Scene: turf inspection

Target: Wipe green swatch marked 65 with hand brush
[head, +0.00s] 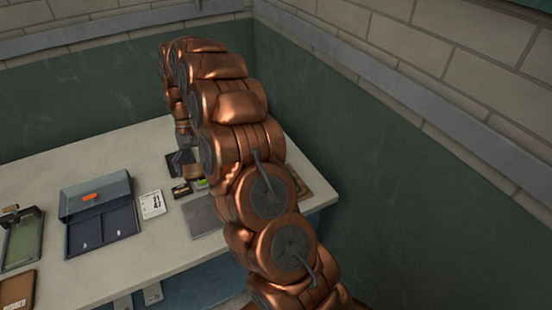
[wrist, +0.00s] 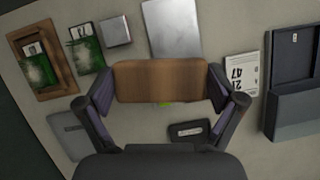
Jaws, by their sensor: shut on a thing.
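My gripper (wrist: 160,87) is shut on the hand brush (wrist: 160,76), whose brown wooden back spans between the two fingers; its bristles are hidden. Two green turf swatches with small white labels lie at the upper left of the wrist view. One swatch (wrist: 37,69) is in a wooden tray (wrist: 68,80), the other swatch (wrist: 86,52) lies on the table beside it. Their label numbers are too small to read, so I cannot tell which is 65. The brush is apart from both swatches in the picture. In the head view my arm hides most of this area.
A metal plate (wrist: 172,30) and a small grey block (wrist: 116,31) lie past the brush. A white card (wrist: 241,74) and a blue-grey case (head: 98,212) are to one side. A dark item (wrist: 188,132) lies nearer. Walls stand behind and right of the table (head: 150,255).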

